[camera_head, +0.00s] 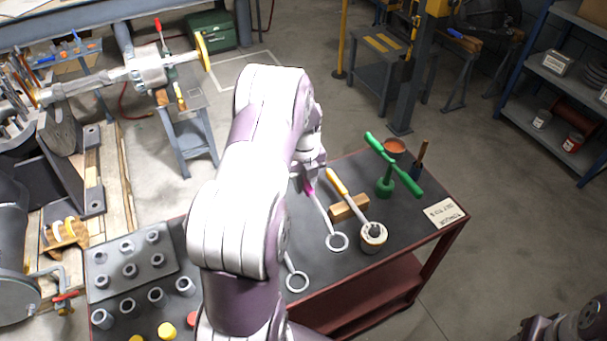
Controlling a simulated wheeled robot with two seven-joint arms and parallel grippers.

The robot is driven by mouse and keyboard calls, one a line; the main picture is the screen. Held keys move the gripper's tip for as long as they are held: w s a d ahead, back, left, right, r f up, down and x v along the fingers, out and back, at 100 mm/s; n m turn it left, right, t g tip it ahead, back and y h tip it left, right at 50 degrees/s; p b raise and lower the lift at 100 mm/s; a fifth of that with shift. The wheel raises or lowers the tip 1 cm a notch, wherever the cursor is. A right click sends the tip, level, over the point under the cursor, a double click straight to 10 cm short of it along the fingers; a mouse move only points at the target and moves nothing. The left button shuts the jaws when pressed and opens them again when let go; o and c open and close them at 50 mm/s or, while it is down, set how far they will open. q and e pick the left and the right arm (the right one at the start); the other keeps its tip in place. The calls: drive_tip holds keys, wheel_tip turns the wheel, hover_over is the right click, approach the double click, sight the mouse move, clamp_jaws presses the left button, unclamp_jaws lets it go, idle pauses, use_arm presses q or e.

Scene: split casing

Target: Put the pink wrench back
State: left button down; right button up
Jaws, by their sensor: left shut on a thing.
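A wrench (324,220) with a pink mark near its upper end and a ring at its lower end is over the dark top of a red cart (408,232). My left gripper (309,184) is shut on it at the pink part; the fingertips are partly hidden by my own arm. I cannot tell whether the ring end touches the cart top. A second ring-ended wrench (296,281) lies nearer, its other end hidden behind my left arm. Part of my right arm shows at the bottom right corner, without its fingers.
A grey tray (130,264) of sockets is at the left.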

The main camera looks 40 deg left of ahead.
use_arm(q)
wheel_tip(320, 180, down, 6)
drive_tip(key=b, duration=0.9)
hover_over(304, 221)
wheel_tip(304, 221, down, 7)
drive_tip(key=shift+f, duration=0.45)
drive_tip(key=shift+f+b, duration=0.3)
drive_tip(key=shift+f, duration=0.1)
drive_tip(key=c, duration=0.8)
unclamp_jaws()
drive_tip(key=shift+c, duration=0.2)
wheel_tip(304, 221, up, 7)
drive_tip(key=p, duration=0.6)
